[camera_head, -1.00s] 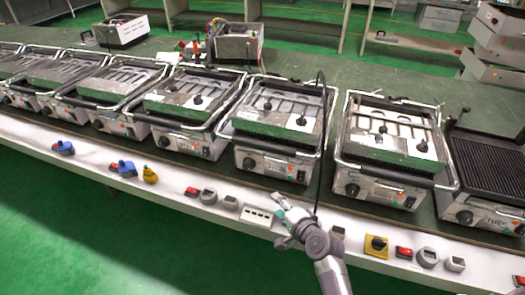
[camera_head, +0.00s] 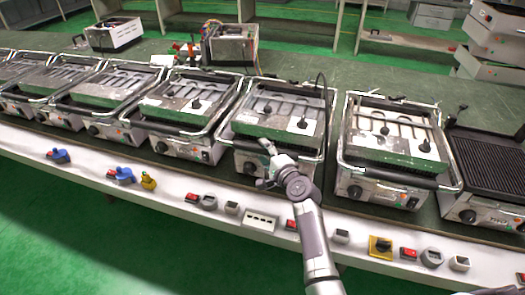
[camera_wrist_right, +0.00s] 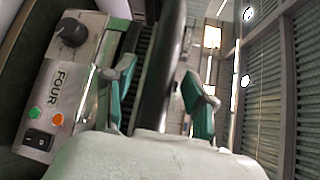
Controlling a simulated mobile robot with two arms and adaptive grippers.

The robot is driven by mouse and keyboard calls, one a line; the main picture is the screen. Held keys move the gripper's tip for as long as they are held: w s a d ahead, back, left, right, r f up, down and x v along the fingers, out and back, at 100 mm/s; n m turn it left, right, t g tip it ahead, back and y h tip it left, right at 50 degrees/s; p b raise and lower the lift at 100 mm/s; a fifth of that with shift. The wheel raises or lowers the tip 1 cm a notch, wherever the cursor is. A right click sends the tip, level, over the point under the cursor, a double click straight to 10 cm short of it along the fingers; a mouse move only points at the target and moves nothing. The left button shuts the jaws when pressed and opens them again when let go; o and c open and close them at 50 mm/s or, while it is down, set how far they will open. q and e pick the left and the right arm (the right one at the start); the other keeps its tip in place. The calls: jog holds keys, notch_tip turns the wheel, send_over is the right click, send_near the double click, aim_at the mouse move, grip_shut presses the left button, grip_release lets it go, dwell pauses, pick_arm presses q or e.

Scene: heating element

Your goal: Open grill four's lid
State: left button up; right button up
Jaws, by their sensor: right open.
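Grill four (camera_head: 275,115) stands in the middle of the head view with its lid (camera_head: 250,117) down and a handle bar across its front. In the right wrist view its front panel (camera_wrist_right: 62,95) reads "FOUR" beside a dark knob. My right gripper (camera_head: 265,165) is at the front of this grill, hiding part of its panel and handle. In the right wrist view my right gripper (camera_wrist_right: 160,95) is open, with the dark handle bar (camera_wrist_right: 168,50) running between its green-padded fingers. Contact with the bar cannot be told. My left gripper is not in view.
Similar closed grills stand at the left (camera_head: 180,110) and right (camera_head: 395,140). A ribbed open grill (camera_head: 490,160) is at the far right. Several switches and a white socket strip (camera_head: 261,221) lie along the pale front ledge. A thin cable rises behind grill four's right side.

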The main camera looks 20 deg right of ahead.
jog(key=shift+w+a+f, duration=0.15)
jog(key=shift+w, duration=0.5)
grip_shut()
